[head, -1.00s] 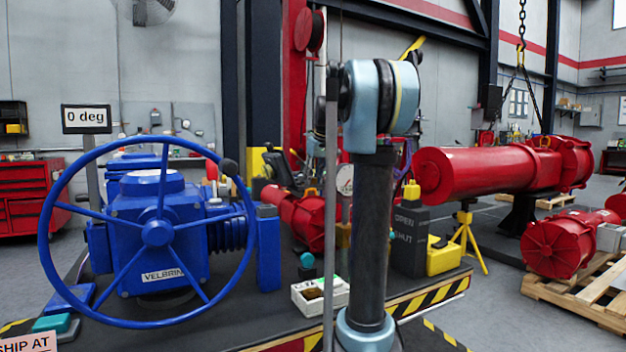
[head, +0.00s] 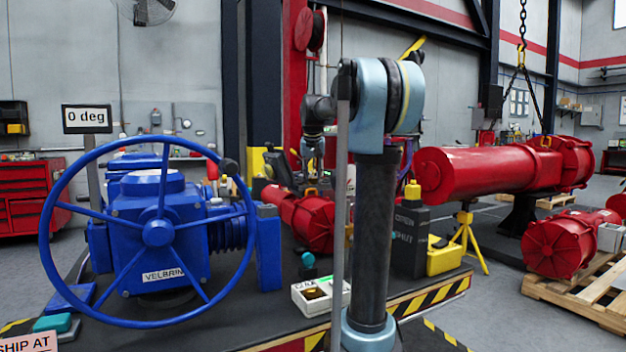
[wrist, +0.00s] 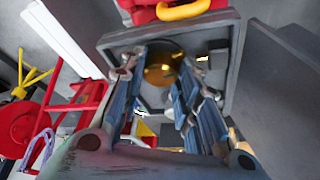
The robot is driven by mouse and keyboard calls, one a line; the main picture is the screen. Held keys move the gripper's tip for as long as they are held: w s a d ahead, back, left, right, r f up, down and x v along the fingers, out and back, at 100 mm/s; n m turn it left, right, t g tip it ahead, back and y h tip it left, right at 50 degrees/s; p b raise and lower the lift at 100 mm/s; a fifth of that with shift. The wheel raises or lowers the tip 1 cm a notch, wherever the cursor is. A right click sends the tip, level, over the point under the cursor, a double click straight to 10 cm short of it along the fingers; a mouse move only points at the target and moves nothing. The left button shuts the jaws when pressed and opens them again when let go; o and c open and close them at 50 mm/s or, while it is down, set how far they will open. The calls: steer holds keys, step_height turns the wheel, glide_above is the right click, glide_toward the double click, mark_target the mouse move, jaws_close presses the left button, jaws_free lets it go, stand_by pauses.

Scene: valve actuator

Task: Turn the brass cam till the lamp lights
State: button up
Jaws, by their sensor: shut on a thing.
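The brass cam (wrist: 160,72) shows in the wrist view inside an open grey housing (wrist: 222,50). The two fingers of my gripper (wrist: 163,66) reach into the housing, one on each side of the cam, and are shut on it. The fingers hide part of the cam's sides. In the head view my gripper (head: 313,160) points down above the red actuator (head: 312,222), left of my arm's dark upright link. The cam cannot be made out there. I cannot identify the lamp or tell whether it is lit.
A white tray (head: 320,296) lies on the bench's front. A dark box (head: 410,242) and yellow box (head: 442,260) stand at right. A red cylinder (head: 490,172) lies beyond.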

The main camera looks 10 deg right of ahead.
stand_by(0.3)
steer(key=o, duration=1.1)
steer(key=shift+c, duration=0.2)
